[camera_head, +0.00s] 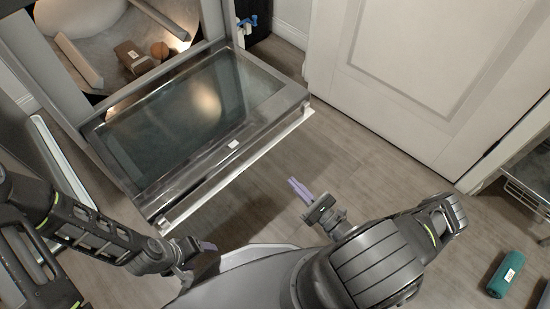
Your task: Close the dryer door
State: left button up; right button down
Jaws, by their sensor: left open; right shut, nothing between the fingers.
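The dryer door (190,112) is a dark glass panel in a grey metal frame. It is folded down and stands open in front of the lit dryer opening (95,55). My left gripper (207,247) is low in the picture, below the door's near left corner and apart from it. It is seen partly hidden, with its fingers open. My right gripper (297,188) is over the floor to the right of the door's near edge, with its purple fingers together and nothing between them. It is apart from the door.
A brown block (131,57) and a brown ball (160,50) lie inside the dryer. A white panelled door (425,65) stands at the right. A teal cylinder (506,273) lies on the floor near a wire rack (530,180). Wooden floor (350,145) is clear between.

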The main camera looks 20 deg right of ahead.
jog(key=w+a+r+b, duration=0.1)
jog(key=w+a+r, duration=0.2)
jog(key=w+r, duration=0.3)
jog(key=x, duration=0.3)
jog(key=shift+w+f, duration=0.25)
jog(key=shift+d+r, duration=0.1)
jog(key=shift+d, duration=0.05)
